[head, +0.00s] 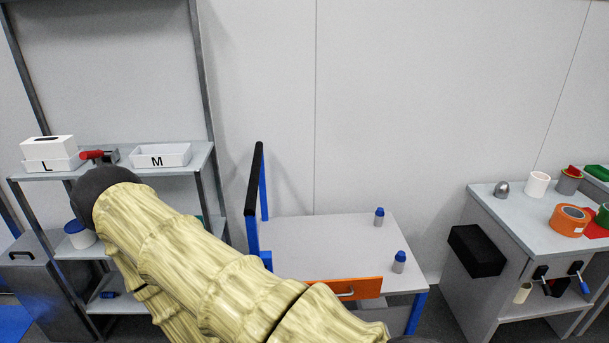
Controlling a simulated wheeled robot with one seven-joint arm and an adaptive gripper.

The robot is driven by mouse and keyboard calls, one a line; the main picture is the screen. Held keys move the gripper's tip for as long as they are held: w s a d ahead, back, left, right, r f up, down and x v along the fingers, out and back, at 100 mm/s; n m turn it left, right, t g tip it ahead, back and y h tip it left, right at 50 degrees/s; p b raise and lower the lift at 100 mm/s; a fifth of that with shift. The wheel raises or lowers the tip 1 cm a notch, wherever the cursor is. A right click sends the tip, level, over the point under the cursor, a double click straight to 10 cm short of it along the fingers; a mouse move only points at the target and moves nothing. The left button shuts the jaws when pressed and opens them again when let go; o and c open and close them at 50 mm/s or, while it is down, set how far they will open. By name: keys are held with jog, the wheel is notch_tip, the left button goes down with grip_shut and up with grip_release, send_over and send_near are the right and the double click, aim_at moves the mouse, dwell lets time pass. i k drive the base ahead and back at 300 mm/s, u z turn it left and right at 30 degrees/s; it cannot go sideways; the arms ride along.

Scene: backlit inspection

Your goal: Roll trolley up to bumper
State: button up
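The trolley (310,240) has a pale grey top, blue posts and an upright black push handle (255,180) at its left end. The black bumper block (476,250) is fixed to the left side of the grey cabinet on the right. A clear gap lies between the trolley's right end and the bumper. My patterned yellow arm crosses the lower left and covers the trolley's near left part. My gripper is not visible, so its place and state cannot be seen.
A shelf rack (196,158) with white bins stands left. The cabinet top (500,211) holds a cup, tape and other items.

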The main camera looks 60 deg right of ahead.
aim_at(333, 246)
jog(key=u, duration=0.2)
jog(key=i, duration=0.25)
jog(key=z, duration=2)
jog(key=k, duration=0.2)
jog(key=z, duration=0.75)
jog(key=i, duration=0.45)
jog(key=u, duration=0.1)
